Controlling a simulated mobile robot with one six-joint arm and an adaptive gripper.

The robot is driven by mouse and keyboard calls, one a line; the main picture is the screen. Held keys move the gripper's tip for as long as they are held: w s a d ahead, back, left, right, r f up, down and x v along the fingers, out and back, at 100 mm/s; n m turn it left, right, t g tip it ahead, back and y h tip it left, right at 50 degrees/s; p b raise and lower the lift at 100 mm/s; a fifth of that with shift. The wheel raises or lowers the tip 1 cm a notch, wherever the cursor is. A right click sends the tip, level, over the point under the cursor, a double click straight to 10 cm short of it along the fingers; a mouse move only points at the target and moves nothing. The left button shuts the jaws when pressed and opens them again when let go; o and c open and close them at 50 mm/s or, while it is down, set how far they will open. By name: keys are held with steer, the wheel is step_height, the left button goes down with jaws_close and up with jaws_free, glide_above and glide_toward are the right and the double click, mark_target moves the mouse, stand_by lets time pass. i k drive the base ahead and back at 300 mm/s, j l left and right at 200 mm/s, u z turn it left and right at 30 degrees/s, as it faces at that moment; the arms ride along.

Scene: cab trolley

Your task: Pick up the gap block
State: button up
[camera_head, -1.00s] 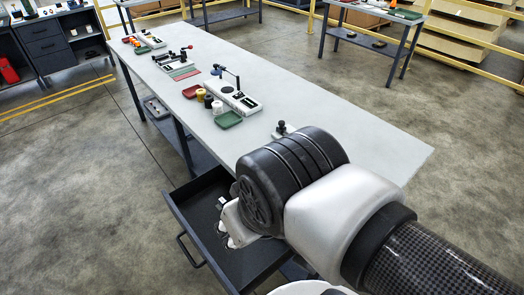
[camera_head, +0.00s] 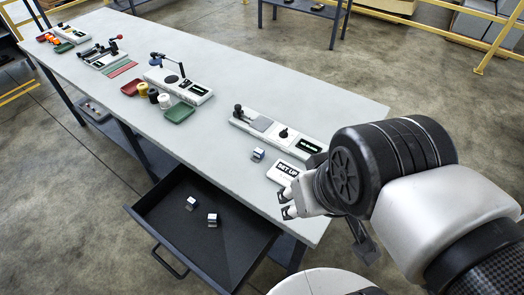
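Several small silver metal blocks are in view, and I cannot tell by looks which is the gap block. One block (camera_head: 258,154) sits on the tabletop in front of the white fixture. Two more, a left block (camera_head: 192,203) and a right block (camera_head: 212,219), lie in the open dark drawer (camera_head: 165,235). My gripper (camera_head: 286,203) is at the table's front edge, right of the drawer and below the lettered plate. Its two fingertips look apart, with nothing seen between them.
The white fixture (camera_head: 262,138) with a grey plate and a dark display stands behind the tabletop block. A white lettered plate (camera_head: 283,172) lies close to my gripper. A green tray (camera_head: 179,113) and several spools are further left. Bare tabletop lies between.

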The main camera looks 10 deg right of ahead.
mark_target(259, 153)
steer(key=i+l+u, duration=0.15)
steer(key=l+u, duration=0.3)
steer(key=l, duration=0.2)
steer(key=l+u, duration=0.4)
steer(key=l, duration=0.3)
steer(key=i+l+u, duration=0.15)
